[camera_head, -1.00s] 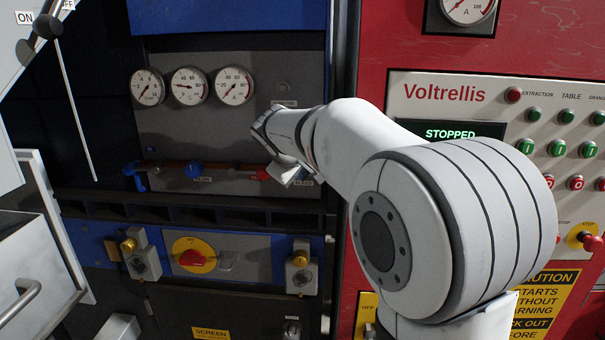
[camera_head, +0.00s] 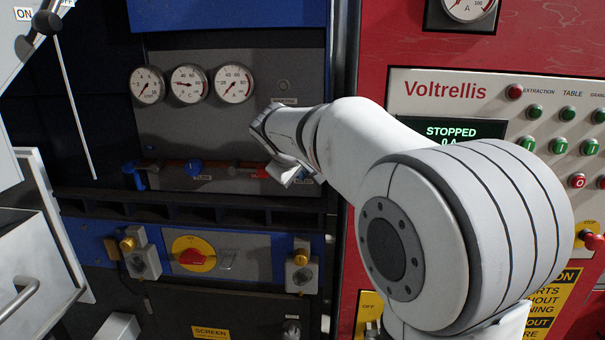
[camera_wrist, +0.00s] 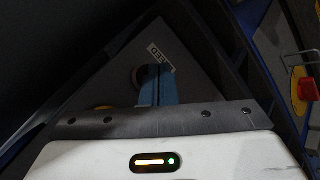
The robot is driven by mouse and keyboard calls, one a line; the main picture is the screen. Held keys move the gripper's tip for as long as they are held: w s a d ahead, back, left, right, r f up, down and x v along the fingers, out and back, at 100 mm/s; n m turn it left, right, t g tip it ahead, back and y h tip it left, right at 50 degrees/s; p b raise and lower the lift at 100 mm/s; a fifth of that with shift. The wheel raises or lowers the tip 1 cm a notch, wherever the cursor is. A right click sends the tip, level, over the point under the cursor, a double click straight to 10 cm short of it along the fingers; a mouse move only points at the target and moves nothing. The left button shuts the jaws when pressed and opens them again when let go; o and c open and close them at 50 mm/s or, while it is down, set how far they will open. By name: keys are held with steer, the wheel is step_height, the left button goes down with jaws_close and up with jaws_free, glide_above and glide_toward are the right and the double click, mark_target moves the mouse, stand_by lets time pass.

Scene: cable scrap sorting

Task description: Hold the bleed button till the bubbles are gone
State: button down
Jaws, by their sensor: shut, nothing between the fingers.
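My gripper (camera_head: 290,178) is at the right end of the pipe row on the grey panel and hides what lies behind it. In the wrist view its blue fingers (camera_wrist: 158,84) are shut with nothing between them. A round dark reddish part (camera_wrist: 137,76), perhaps the bleed button, shows just left of the fingertips, partly covered. I cannot tell whether they touch. A white label (camera_wrist: 161,58), reading partly "EED", sits just beyond the tips. The pipe (camera_head: 230,170) runs left from my gripper. I cannot make out any bubbles.
A blue valve handle (camera_head: 193,167) and a red handle (camera_head: 254,173) sit on the pipe row. Gauges (camera_head: 189,84) are above. Below are a red rotary switch (camera_head: 193,257) and brass-topped latches (camera_head: 301,258). The red control cabinet (camera_head: 372,60) stands right, its display (camera_head: 452,133) reading STOPPED.

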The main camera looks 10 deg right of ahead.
steer(key=shift+s+a, duration=0.15)
steer(key=shift+s, duration=0.3)
steer(key=s+b, duration=0.1)
steer(key=s+a+b, duration=0.1)
steer(key=s, duration=0.2)
steer(key=shift+s+a+b, duration=0.25)
steer(key=shift+s+b, duration=0.15)
steer(key=s+f+m+g+y, duration=0.2)
steer(key=s+f+m, duration=0.1)
steer(key=s+f, duration=0.6)
steer(key=s+f+m+g+y, duration=0.2)
steer(key=s+f, duration=0.7)
steer(key=s, duration=0.9)
steer(key=shift+d+m+g, duration=0.3)
steer(key=shift+d+m, duration=0.15)
steer(key=shift+m, duration=0.25)
